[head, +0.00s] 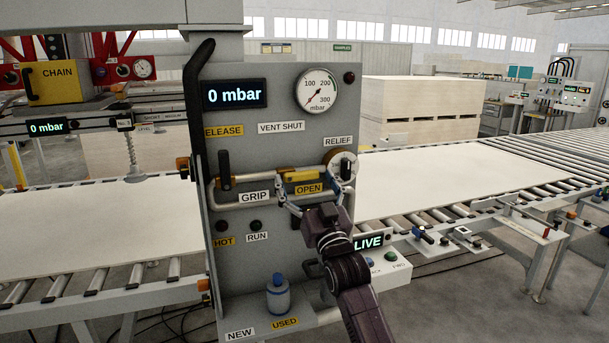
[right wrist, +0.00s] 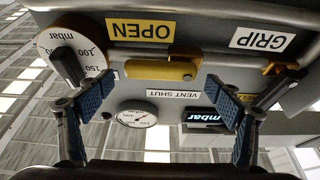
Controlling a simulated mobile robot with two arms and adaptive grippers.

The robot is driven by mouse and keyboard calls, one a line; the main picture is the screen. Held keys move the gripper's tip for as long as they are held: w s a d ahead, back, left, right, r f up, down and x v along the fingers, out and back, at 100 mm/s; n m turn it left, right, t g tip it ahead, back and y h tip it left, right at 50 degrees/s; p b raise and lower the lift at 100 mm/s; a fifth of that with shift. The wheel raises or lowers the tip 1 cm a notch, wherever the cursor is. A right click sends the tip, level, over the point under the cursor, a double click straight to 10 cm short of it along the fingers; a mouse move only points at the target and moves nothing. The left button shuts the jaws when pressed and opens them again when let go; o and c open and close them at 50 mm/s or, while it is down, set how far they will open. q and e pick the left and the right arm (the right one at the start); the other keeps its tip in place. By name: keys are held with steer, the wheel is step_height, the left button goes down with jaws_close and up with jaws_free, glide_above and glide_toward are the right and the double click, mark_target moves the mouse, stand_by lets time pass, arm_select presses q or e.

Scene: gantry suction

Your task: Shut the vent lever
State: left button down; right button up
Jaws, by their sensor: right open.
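The vent lever (head: 302,175) is a yellow handle on the grey control panel (head: 237,133). It lies roughly level, just above the yellow OPEN label (head: 309,188) and below the white VENT SHUT label (head: 281,127). In the right wrist view, which is upside down, the yellow lever (right wrist: 160,70) shows between my fingers. My right gripper (head: 314,195) is open and empty in front of the panel, its fingers spread to either side of the lever. I cannot tell whether a finger touches anything. My left gripper is not in view.
A metal rail (head: 245,179) runs across the panel by the lever. The RELIEF dial (head: 343,166) sits close to its right, and a black-handled GRIP lever (head: 225,168) to its left. Roller conveyors carry pale boards on both sides.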

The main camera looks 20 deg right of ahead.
steer(key=shift+w+r, duration=0.1)
steer(key=shift+w, duration=0.05)
steer(key=c, duration=1.7)
steer(key=shift+a, duration=0.1)
